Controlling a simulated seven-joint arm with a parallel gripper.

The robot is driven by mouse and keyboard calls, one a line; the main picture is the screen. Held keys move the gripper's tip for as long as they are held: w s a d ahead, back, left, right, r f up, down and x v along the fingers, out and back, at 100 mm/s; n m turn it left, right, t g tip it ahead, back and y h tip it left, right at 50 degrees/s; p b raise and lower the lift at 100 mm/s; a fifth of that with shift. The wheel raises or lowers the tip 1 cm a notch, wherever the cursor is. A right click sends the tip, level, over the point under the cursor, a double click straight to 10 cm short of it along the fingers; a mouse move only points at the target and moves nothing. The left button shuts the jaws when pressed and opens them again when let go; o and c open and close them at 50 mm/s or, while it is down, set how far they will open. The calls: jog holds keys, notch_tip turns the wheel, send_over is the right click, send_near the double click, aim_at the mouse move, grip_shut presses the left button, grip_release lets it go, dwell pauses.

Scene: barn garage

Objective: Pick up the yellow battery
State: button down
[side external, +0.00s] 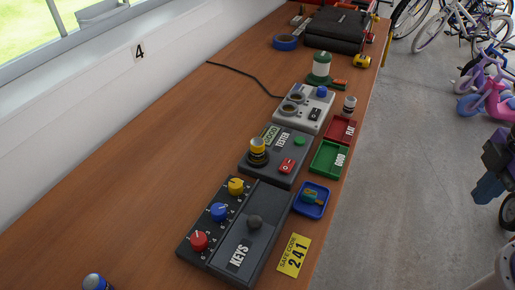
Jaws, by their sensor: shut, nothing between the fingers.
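The yellow battery (257,150), a short cylinder with yellow and black bands, stands upright on the grey tester (282,163). The tester has a display reading "GOOD", a green button and a red part. My gripper (487,188) shows only in part at the right edge, over the floor and well away from the battery. It is shut and empty.
Beside the tester are a green "GOOD" tray (329,159) and a red "FLAT" tray (341,130). A keys box (270,237) with knobs and a blue tray (311,214) stand nearer. A small cylinder (349,106) stands behind. Bare bench (140,190) lies left.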

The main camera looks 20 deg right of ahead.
jog(key=c, duration=0.7)
grip_release()
jog(key=n+t+h, duration=0.8)
jog(key=n+t, duration=0.3)
jog(key=n, duration=0.6)
send_near(260, 142)
jog(key=x, duration=0.3)
jog(key=f+x, duration=0.1)
jog(key=x, duration=0.3)
jog(key=shift+s, duration=0.15)
jog(key=shift+w+a+x, duration=0.1)
jog(key=shift+a+x, duration=0.05)
jog(key=shift+x, duration=1.15)
jog(key=shift+w+a+x, duration=0.1)
jog(key=shift+a+x, duration=0.05)
jog(key=shift+x, duration=1.15)
